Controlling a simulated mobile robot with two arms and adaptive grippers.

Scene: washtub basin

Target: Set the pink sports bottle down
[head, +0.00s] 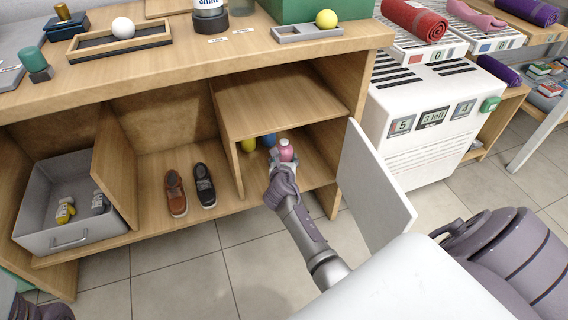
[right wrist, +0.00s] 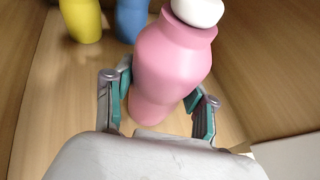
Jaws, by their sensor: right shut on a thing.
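The pink sports bottle (head: 286,151) has a white cap and stands roughly upright at the opening of the lower right cubby. It also shows large in the right wrist view (right wrist: 172,70). My right gripper (head: 281,163) is shut on the bottle, with a finger on each side of its lower body (right wrist: 160,108). I cannot tell whether its base touches the cubby floor (head: 312,168). A blue bottle (head: 269,140) and a yellow bottle (head: 248,145) stand behind and to the left. Part of my left arm shows at the bottom left, with its fingers out of sight.
A white door panel (head: 375,188) stands open to the right of the cubby. A shelf board (head: 275,100) lies above the bottles. Two shoes (head: 190,190) sit in the compartment to the left, and a grey drawer (head: 75,235) is pulled out further left.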

